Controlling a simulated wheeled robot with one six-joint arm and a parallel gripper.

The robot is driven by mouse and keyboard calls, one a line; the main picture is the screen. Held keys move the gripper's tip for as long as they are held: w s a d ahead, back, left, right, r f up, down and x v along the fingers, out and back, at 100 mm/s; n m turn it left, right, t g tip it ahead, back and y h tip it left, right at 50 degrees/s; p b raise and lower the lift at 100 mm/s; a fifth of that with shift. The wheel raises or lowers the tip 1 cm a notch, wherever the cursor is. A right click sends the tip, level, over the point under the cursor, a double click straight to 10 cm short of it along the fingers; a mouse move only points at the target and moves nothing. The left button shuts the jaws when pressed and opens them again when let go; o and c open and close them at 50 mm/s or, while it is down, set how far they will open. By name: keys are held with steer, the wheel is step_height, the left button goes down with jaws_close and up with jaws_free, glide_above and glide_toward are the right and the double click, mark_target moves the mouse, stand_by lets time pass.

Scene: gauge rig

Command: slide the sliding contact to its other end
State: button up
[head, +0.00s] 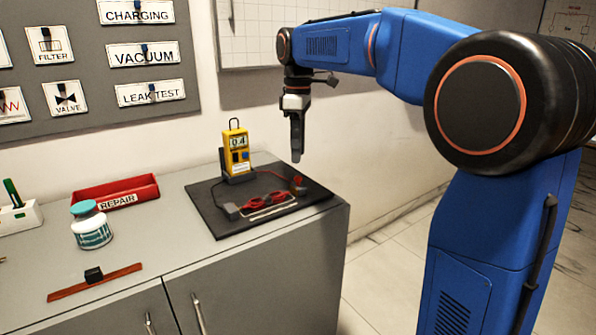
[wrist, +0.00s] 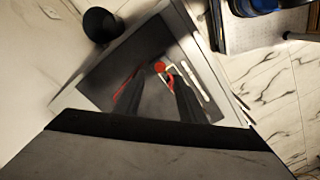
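A small black block (head: 93,274) sits on a flat orange-brown strip (head: 120,273) at the front left of the grey counter. It looks like the sliding contact on its track, and stands near the strip's middle in the head view. My gripper (head: 296,155) points down above the far right part of the dark mat, well to the right of the block and higher than it. In the wrist view my gripper's two dark fingers (wrist: 156,80) are apart with nothing held between them. I cannot make out the block or strip in the wrist view.
The dark mat (head: 222,222) holds a yellow meter (head: 237,153), red leads and a pale metal bar. A white-and-teal jar (head: 91,226) stands behind the strip, with a red REPAIR tray (head: 115,193) farther back. The counter around the strip is mostly clear.

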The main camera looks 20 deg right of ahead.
mark_target(298, 177)
step_height(298, 177, down, 7)
steer(key=shift+r, duration=0.1)
stand_by(0.4)
jaws_close()
